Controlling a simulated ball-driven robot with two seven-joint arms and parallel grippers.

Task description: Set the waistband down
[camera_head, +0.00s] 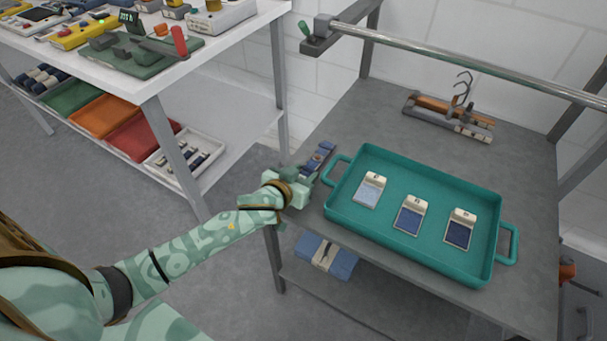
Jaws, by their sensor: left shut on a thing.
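My left gripper (311,172) is at the left edge of the grey table, just left of the teal tray. It is shut on a small dark blue strip with a brownish spot, which looks like the waistband (322,155). The strip points up and away from the gripper, near the tray's left handle. I cannot tell whether it touches the tabletop. The fingers partly hide its near end. My right gripper is not in view.
The teal tray (347,218) holds three blue fabric swatches with pale tops. Hangers (450,117) lie at the back of the grey table (385,118), below a metal rail (470,62). Folded blue cloth (342,266) sits on the lower shelf. A white bench (235,43) with devices stands left.

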